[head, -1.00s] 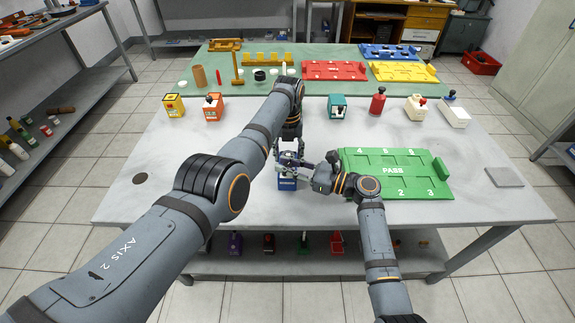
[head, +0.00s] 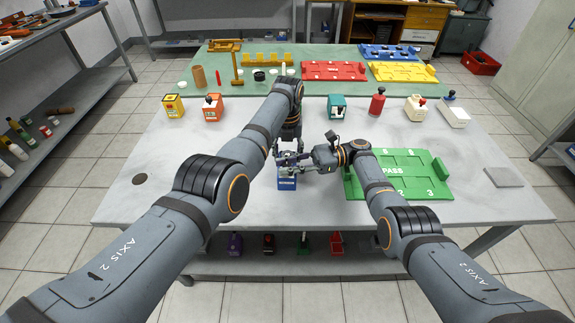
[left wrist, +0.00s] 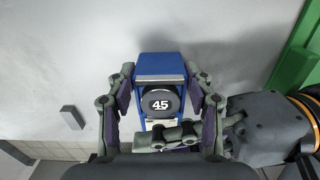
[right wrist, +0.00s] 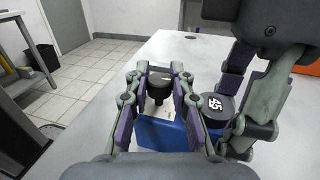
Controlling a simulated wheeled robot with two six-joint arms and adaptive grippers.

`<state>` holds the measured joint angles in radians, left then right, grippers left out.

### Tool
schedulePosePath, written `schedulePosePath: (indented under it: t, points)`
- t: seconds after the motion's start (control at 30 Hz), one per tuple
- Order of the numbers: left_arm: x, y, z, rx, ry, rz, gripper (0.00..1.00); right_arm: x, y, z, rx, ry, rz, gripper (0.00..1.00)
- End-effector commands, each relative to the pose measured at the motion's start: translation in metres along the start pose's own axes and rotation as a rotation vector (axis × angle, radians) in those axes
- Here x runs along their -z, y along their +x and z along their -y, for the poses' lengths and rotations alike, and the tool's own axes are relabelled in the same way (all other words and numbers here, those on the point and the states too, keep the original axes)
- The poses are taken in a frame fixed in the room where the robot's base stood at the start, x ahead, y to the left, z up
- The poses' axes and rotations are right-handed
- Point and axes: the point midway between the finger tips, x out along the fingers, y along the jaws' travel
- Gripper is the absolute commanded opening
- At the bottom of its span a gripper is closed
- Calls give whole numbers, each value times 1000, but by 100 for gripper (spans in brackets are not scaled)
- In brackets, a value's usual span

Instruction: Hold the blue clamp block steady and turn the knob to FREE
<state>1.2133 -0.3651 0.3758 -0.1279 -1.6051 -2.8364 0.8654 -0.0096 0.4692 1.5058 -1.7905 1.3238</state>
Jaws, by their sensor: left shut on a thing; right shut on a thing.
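The blue clamp block (head: 287,183) stands on the white table in front of me. In the left wrist view, the block (left wrist: 160,66) carries a dark round disc marked 45 (left wrist: 160,103). My left gripper (left wrist: 158,92) comes down over the block and is shut on it, one finger on each side. My right gripper (right wrist: 158,78) comes in from the right, low over the block, and is shut on the black knob (right wrist: 158,91). The disc marked 45 (right wrist: 218,107) also shows there, beside the left fingers. I cannot read any FREE mark.
A green tray marked PASS (head: 412,185) lies just right of the block, partly under my right arm. Orange (head: 213,108), teal (head: 337,107) and red (head: 377,103) items stand farther back.

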Motion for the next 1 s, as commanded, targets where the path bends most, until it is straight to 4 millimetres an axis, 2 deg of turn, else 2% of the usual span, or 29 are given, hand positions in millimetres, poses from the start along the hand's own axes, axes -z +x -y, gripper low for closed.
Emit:
schedulePosePath:
  t: [0.67, 0.7, 0.87, 1.0]
  points:
    - [3, 1, 2, 1, 3, -12, 14, 0, -1, -2, -31, 3, 0, 0]
    - [3, 1, 2, 1, 3, -12, 14, 0, -1, -2, -31, 3, 1, 26]
    - [3, 2, 2, 1, 2, -11, 14, -1, 0, -2, -32, 2, 2, 47]
    - [3, 2, 2, 1, 2, -11, 14, -1, 0, -2, -33, 2, 3, 47]
